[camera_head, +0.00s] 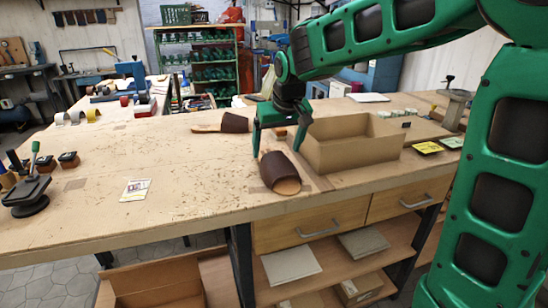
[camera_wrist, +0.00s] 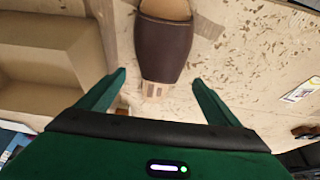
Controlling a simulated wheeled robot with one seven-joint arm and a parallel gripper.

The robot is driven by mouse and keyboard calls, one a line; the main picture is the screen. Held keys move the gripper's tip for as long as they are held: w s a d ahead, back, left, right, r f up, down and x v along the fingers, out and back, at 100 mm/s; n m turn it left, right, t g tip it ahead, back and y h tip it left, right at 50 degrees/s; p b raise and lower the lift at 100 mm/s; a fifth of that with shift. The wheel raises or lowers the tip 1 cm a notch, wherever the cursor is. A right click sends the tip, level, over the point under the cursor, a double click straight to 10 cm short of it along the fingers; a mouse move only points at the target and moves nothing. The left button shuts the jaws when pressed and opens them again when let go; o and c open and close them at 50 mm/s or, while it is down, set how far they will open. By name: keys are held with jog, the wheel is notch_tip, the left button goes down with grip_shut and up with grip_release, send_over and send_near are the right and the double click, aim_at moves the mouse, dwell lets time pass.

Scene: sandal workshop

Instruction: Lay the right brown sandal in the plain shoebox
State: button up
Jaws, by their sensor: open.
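A brown sandal (camera_head: 272,167) lies on the workbench near its front edge, its tan toe end towards that edge. It also shows in the wrist view (camera_wrist: 163,45), at top centre. A second brown sandal (camera_head: 234,122) lies further back to the left; I cannot tell which is left or right by shape. The plain shoebox (camera_head: 352,155) stands open to the right of the near sandal, and at the left in the wrist view (camera_wrist: 50,68). My gripper (camera_head: 277,150) is open, pointing down above and just behind the near sandal; its fingertips (camera_wrist: 160,76) are spread and empty.
A printed card (camera_head: 135,189) lies on the bench (camera_head: 200,180) to the left, with a dark green-handled tool (camera_head: 33,185) beyond it. A yellow card (camera_head: 427,147) lies right of the shoebox. The bench left of the near sandal is mostly clear.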

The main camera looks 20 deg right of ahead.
jog(key=v, duration=0.6)
jog(key=s+d+f+m+g+h, duration=0.1)
jog(key=s+d+f+m+g, duration=0.3)
jog(key=s+d, duration=0.95)
jog(key=s+d+f+m, duration=0.1)
jog(key=s+f, duration=0.3)
jog(key=s, duration=0.6)
jog(key=s+d+f+m+y, duration=0.1)
jog(key=s+d+f, duration=0.2)
jog(key=s, duration=0.7)
notch_tip(320, 180, down, 2)
jog(key=shift+s+f, duration=0.2)
jog(key=shift+s, duration=0.15)
jog(key=shift+d, duration=0.1)
